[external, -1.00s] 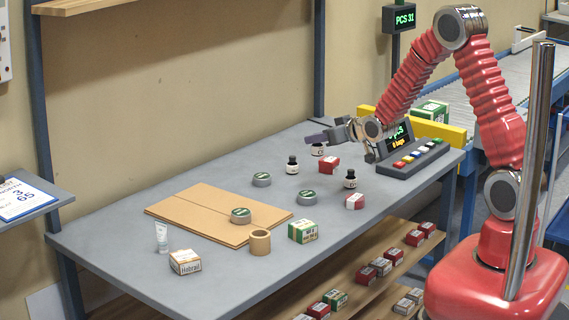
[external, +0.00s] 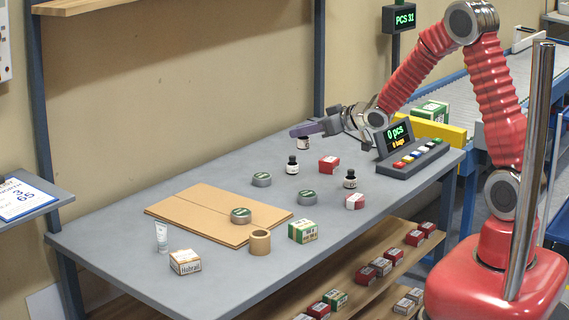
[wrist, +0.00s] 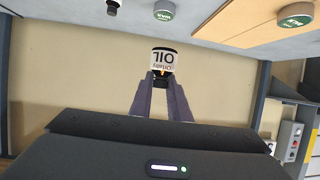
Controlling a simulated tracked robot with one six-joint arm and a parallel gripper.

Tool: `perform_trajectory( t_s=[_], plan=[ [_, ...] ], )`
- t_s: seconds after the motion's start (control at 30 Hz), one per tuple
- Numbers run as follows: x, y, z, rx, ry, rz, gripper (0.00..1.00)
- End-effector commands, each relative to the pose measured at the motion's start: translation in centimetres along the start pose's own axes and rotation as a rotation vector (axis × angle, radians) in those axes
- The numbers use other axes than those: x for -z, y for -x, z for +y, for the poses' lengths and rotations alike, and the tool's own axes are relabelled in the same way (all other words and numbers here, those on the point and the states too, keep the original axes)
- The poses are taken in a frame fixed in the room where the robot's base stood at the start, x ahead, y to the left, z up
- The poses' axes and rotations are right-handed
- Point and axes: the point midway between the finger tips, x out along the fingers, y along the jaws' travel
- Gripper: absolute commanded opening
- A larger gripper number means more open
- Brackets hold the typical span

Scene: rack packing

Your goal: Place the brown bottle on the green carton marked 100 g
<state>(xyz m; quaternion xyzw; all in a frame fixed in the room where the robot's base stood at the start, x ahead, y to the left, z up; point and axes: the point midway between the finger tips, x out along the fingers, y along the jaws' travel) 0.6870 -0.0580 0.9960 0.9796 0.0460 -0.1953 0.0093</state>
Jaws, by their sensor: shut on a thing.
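My gripper (external: 304,130) is shut on a small dark bottle with a white label (external: 303,144), above the back of the table. In the wrist view the fingertips (wrist: 161,80) close around its neck, and the bottle (wrist: 163,60) shows its "OIL" label upside down. Its brown colour is hard to confirm. A green and white carton (external: 303,230) stands at the table's front edge, well away from my gripper; its marking is too small to read. Its top looks bare.
Two other dark bottles stand on the table, one left (external: 292,165) and one right (external: 349,180). Red cartons (external: 329,164), green-lidded tins (external: 307,197), a tape roll (external: 260,241) and a cardboard sheet (external: 190,211) lie around. The button console (external: 412,155) is at right.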

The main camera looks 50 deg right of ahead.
Motion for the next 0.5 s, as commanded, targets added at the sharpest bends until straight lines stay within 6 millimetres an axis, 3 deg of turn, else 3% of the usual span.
perform_trajectory(
  t_s=[0.5],
  plan=[
    [1.0, 3.0, -9.4, 0.327, 0.136, 0.001, 0.0]
  ],
)
